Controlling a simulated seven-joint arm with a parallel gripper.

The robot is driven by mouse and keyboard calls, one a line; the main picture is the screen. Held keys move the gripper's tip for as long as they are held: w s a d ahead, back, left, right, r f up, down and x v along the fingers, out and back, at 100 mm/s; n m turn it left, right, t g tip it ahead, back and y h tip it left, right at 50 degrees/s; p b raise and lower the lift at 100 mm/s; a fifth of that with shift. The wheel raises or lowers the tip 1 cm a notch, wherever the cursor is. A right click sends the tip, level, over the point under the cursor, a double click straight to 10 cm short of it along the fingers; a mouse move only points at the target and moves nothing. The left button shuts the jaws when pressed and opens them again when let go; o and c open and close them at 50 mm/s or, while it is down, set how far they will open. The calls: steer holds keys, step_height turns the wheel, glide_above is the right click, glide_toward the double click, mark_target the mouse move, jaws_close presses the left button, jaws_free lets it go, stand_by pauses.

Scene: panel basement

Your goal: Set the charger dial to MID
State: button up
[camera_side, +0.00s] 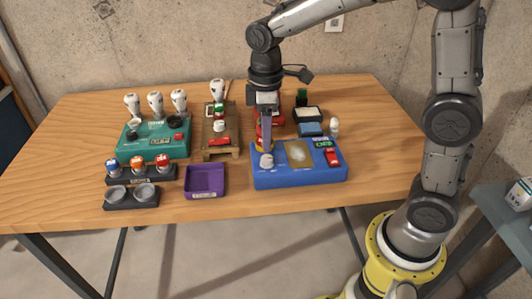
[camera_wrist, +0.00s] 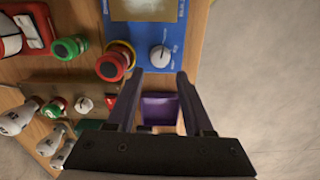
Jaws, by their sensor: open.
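The charger is a blue box (camera_side: 300,177) at the front right of the table, with a pale display panel (camera_side: 299,152) and a white dial (camera_side: 266,161) at its left end. In the wrist view the charger (camera_wrist: 190,12) is at the top, and its white dial (camera_wrist: 160,56) lies just beyond my fingertips, lined up between them. The small labels around the dial are too blurred to read, so its setting cannot be told. My gripper (camera_side: 266,147) points down above the dial. In the wrist view my gripper (camera_wrist: 160,76) is open, with nothing between its fingers.
A purple tray (camera_side: 205,181) stands left of the charger. A teal box (camera_side: 153,140) and a black rack of coloured knobs (camera_side: 141,174) are farther left. A wooden stand (camera_side: 220,152) is behind the tray. A red and a green round knob (camera_wrist: 112,65) are close to the dial in the wrist view.

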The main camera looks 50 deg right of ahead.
mark_target(266, 158)
steer(key=shift+f, duration=3.15)
jaws_close()
